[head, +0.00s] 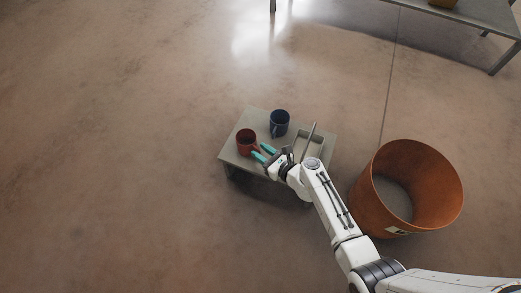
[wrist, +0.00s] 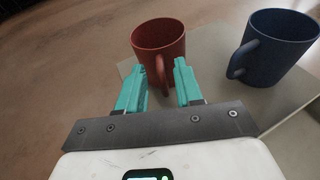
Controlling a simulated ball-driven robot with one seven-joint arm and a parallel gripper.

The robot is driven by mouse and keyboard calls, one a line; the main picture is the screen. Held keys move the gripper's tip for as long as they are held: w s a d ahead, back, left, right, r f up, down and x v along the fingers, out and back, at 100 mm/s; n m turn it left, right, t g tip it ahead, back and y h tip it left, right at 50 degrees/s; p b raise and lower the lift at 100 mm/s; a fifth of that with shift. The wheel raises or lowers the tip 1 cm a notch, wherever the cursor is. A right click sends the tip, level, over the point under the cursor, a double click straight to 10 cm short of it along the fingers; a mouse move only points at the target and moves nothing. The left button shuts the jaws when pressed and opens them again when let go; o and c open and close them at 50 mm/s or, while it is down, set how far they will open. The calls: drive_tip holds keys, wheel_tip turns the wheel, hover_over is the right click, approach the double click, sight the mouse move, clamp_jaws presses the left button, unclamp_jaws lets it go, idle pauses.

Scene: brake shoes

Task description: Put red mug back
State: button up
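A red mug (head: 246,142) stands upright at the left end of a small grey table (head: 258,117). In the wrist view the red mug (wrist: 158,42) is straight ahead, its handle turned toward me. My gripper (head: 262,153) reaches in from the right at the mug. In the wrist view my gripper (wrist: 159,82) has its teal fingers apart, one on each side of the handle. A gap shows between the fingers and the handle, so it does not look clamped. Whether a fingertip touches the mug's body I cannot tell.
A blue mug (head: 280,123) stands on the table to the right of the red mug; it also shows in the wrist view (wrist: 274,47). A grey metal tray (head: 310,144) with an upright bar sits further right. A large orange bin (head: 407,188) stands on the floor beside the table. Another table (head: 480,15) is at top right.

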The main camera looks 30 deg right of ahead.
drive_tip(key=p+v, duration=0.3)
drive_tip(key=v, duration=0.8)
drive_tip(key=shift+p, duration=0.35)
drive_tip(key=s+a+r+n+g+y, duration=0.4)
drive_tip(key=s+a+n+g, duration=0.4)
drive_tip(key=n, duration=1.1)
drive_tip(key=s+d+r+n+g+h, duration=0.5)
drive_tip(key=s+d+r+n+h, duration=0.2)
drive_tip(key=s+r+n, duration=0.3)
drive_tip(key=s+d+n, duration=0.1)
drive_tip(key=n, duration=0.2)
drive_tip(key=shift+s+d+r+n+g+h, duration=0.3)
drive_tip(key=shift+s+n+h, duration=0.05)
drive_tip(key=shift+n+h, duration=0.05)
wheel_tip(320, 180, up, 30)
drive_tip(key=p, duration=3)
